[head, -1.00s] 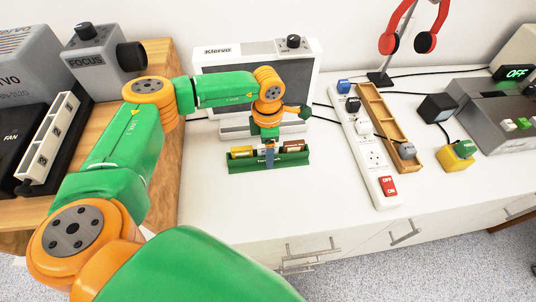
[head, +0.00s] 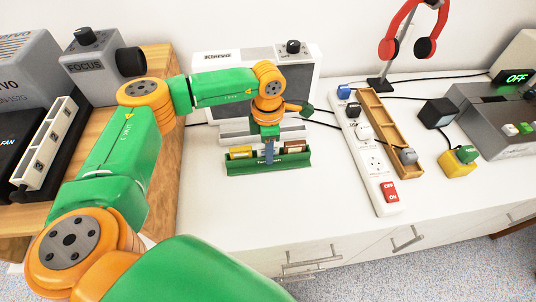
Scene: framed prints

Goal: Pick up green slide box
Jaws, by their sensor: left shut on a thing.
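The green slide box (head: 240,168) is a long, low open tray on the white table, in front of the white Klervo device. It holds a yellow block (head: 241,152) at its left and a brown block (head: 296,147) at its right. My left gripper (head: 269,158) points down at the middle of the box and is shut on it, at the wall facing me. The fingertips are small and partly hidden against the box. I cannot tell whether the box is clear of the table. My right gripper is not in view.
The Klervo device (head: 215,85) stands close behind the box. A white power strip (head: 375,165) and a wooden tray (head: 378,108) lie to the right. A yellow block with a green top (head: 457,168) sits farther right. Table in front of the box is clear.

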